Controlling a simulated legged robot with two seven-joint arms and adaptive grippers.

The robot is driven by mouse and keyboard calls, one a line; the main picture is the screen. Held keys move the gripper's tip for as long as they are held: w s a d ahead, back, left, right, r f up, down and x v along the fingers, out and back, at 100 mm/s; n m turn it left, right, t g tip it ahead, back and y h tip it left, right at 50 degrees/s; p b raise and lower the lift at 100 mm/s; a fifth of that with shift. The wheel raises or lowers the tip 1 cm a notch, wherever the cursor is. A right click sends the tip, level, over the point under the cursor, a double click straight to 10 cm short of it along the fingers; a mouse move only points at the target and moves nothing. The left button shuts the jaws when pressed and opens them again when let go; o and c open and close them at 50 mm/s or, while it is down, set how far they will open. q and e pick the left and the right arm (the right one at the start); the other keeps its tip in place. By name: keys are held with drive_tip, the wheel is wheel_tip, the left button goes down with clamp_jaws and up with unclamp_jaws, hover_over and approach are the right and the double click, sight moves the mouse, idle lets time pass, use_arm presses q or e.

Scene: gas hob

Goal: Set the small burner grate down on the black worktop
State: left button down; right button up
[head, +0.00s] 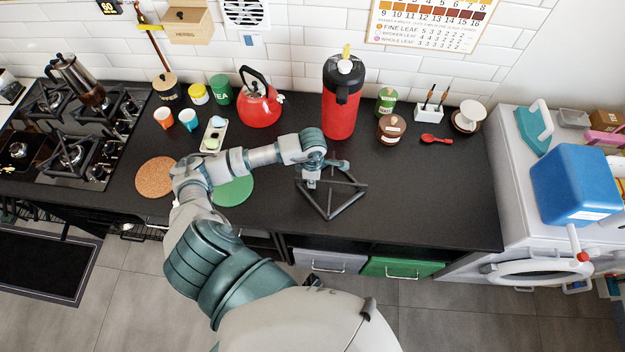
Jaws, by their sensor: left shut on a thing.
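The small burner grate (348,203) is a dark, open four-sided frame with bars, seen over the middle of the black worktop (430,200). My left gripper (311,184) is shut on the grate at its left side, coming from above. The fingers hide part of the grate there. The grate looks low over the worktop, close to its front edge; I cannot tell whether it touches the surface. My right gripper is not in view.
A red flask (340,110) stands behind the grate, with a red kettle (260,105) to its left. A green round mat (235,190) and cork mat (155,177) lie left. The gas hob (70,150) is far left. The worktop right of the grate is clear.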

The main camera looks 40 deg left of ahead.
use_arm(q)
drive_tip(key=shift+d+r, duration=0.1)
drive_tip(key=shift+d, duration=0.1)
drive_tip(key=shift+a, duration=0.25)
drive_tip(key=shift+a+f+b, duration=0.1)
drive_tip(key=shift+f+b, duration=0.2)
drive_tip(key=shift+f, duration=0.05)
drive_tip(key=shift+r, duration=0.1)
drive_tip(key=c, duration=1.2)
unclamp_jaws()
